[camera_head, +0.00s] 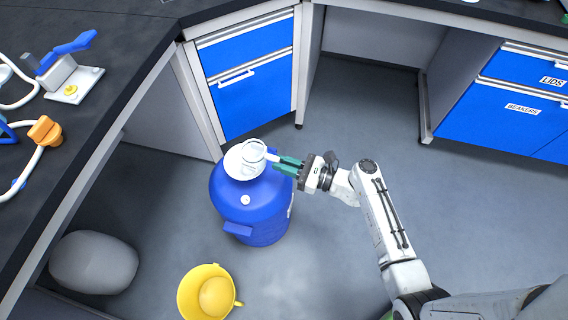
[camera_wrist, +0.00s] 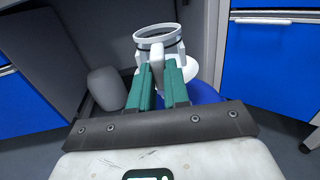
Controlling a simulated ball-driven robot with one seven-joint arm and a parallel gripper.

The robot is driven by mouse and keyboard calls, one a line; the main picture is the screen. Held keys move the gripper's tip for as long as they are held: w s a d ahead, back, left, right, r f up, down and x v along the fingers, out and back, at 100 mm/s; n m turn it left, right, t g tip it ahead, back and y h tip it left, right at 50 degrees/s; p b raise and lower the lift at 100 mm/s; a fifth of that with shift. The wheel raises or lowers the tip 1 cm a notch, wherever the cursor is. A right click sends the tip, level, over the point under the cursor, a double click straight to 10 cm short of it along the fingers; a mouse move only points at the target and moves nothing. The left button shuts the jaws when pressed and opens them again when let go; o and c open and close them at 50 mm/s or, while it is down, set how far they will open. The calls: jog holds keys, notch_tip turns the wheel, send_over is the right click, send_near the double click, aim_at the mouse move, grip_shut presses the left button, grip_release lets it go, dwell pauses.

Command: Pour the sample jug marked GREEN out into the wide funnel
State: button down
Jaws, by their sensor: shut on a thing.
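The sample jug (camera_head: 254,149) is pale and see-through. It is over the white wide funnel (camera_head: 234,163), which sits on top of a blue drum (camera_head: 262,213). My gripper (camera_head: 276,161) has green fingers and is shut on the jug's handle from the right. In the wrist view my gripper (camera_wrist: 162,76) holds the jug (camera_wrist: 142,55) by its handle, with a dark band inside the rim. The jug's exact tilt and whether liquid leaves it cannot be told. Part of the funnel (camera_wrist: 191,69) shows behind the jug. No GREEN marking is readable.
A yellow bucket (camera_head: 190,296) with a round yellow shape in it stands on the floor below the drum. A grey rounded object (camera_head: 92,262) is under the left bench. Blue drawers (camera_head: 250,85) stand behind the drum. The floor to the right is clear.

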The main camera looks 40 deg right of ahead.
jog(key=shift+r+p, duration=2.05)
jog(key=shift+p, duration=0.05)
